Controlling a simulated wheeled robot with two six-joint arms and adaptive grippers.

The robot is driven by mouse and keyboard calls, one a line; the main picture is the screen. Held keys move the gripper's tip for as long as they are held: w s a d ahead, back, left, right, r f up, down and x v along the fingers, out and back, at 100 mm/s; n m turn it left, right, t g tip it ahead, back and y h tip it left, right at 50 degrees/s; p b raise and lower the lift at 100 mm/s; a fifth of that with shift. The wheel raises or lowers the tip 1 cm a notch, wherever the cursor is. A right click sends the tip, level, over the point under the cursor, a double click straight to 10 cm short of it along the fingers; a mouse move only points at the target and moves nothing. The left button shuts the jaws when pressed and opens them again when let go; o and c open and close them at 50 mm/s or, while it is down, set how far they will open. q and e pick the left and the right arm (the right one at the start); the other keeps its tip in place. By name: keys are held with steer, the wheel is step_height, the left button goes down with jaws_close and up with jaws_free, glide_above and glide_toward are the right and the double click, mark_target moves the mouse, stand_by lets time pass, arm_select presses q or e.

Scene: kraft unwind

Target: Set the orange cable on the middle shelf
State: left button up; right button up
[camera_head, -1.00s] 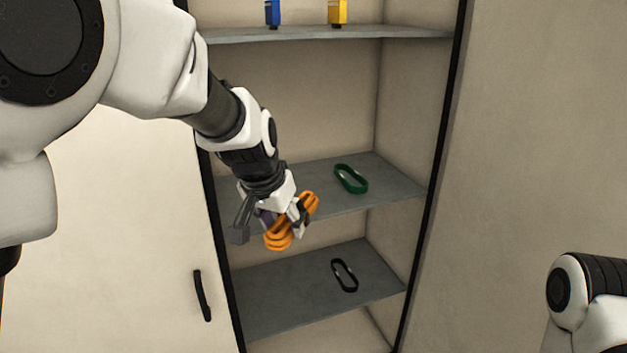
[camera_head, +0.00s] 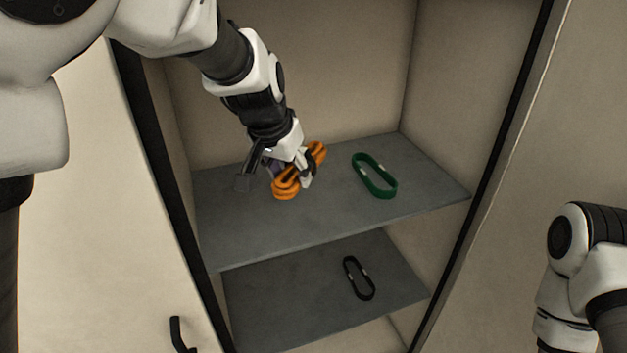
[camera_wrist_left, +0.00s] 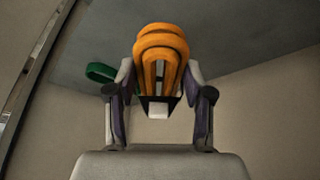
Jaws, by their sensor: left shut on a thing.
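The orange cable (camera_head: 287,188) is a looped bundle held in my left gripper (camera_head: 291,175), which is shut on it. In the head view, the cable and gripper appear over the left part of the middle shelf (camera_head: 325,220); I cannot tell whether the cable touches the shelf. In the left wrist view, the cable (camera_wrist_left: 160,50) stands between the two fingers of my left gripper (camera_wrist_left: 160,98), its loops reaching beyond them. The right gripper is out of view; only part of my right arm shows at the right edge.
A green loop (camera_head: 374,176) lies on the middle shelf to the right of the cable. A black loop (camera_head: 358,278) lies on the lower shelf (camera_head: 290,310). Dark cabinet frame edges stand at both sides. The front of the middle shelf is clear.

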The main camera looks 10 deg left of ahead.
mark_target(295, 216)
arm_select(q)
step_height(295, 216, down, 8)
steer(key=shift+f, duration=0.15)
steer(key=shift+s, duration=0.1)
steer(key=shift+b, duration=0.35)
steer(key=o, duration=1.2)
steer(key=shift+f, duration=0.1)
steer(key=shift+c, duration=0.2)
steer(key=shift+s+r, duration=0.1)
steer(key=shift+r, duration=0.5)
steer(key=v, duration=1.1)
